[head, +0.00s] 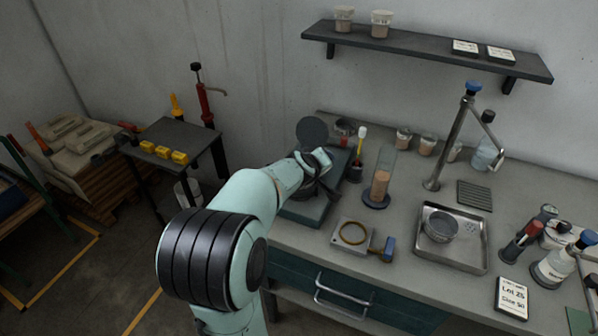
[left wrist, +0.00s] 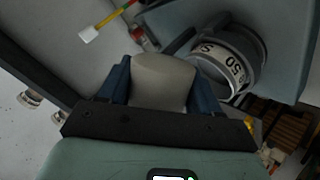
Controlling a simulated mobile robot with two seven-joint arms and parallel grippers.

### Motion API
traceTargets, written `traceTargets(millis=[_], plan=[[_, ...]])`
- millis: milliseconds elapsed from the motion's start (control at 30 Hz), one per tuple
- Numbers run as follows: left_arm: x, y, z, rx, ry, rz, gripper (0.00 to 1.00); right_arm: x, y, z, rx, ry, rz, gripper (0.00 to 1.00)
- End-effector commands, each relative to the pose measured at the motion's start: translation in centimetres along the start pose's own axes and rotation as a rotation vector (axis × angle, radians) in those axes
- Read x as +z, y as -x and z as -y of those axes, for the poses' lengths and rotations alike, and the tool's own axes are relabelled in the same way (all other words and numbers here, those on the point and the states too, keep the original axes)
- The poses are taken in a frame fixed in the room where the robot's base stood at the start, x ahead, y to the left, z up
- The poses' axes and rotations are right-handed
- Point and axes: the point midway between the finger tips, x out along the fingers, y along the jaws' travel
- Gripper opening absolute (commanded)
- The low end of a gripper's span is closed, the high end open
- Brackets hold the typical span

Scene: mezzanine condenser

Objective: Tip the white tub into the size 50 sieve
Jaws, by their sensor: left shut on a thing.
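My left gripper (left wrist: 162,88) is shut on the pale white tub (left wrist: 162,78), which sits between its two blue fingers. The size 50 sieve (left wrist: 240,65), a round ring with a white band marked 50, is close beside the tub in the left wrist view. I cannot tell whether the tub is over its rim or how far it tilts. The tub's contents are hidden. In the head view my left gripper (head: 318,168) is above the teal-based apparatus (head: 305,212), and the arm hides most of the sieve. My right gripper is not in view.
A dark disc (head: 312,130) stands up behind the gripper. A glass cylinder of brown grains (head: 381,178) is to the right. A balance with a brass ring (head: 353,236), a metal tray (head: 462,263) and a card reading Lot 25, Size 50 (head: 512,297) lie on the bench.

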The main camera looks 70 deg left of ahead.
Motion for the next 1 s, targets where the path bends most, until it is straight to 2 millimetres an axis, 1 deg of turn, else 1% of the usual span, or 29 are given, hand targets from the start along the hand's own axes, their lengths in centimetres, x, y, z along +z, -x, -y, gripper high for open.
traceTargets(millis=[533,1000], plan=[[-0.17,0.19,-0.23,0.011,0.056,0.045,0.32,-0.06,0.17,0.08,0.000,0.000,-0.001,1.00],[0.01,-0.08,0.08,0.021,0.106,0.084,0.32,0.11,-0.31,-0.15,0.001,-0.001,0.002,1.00]])
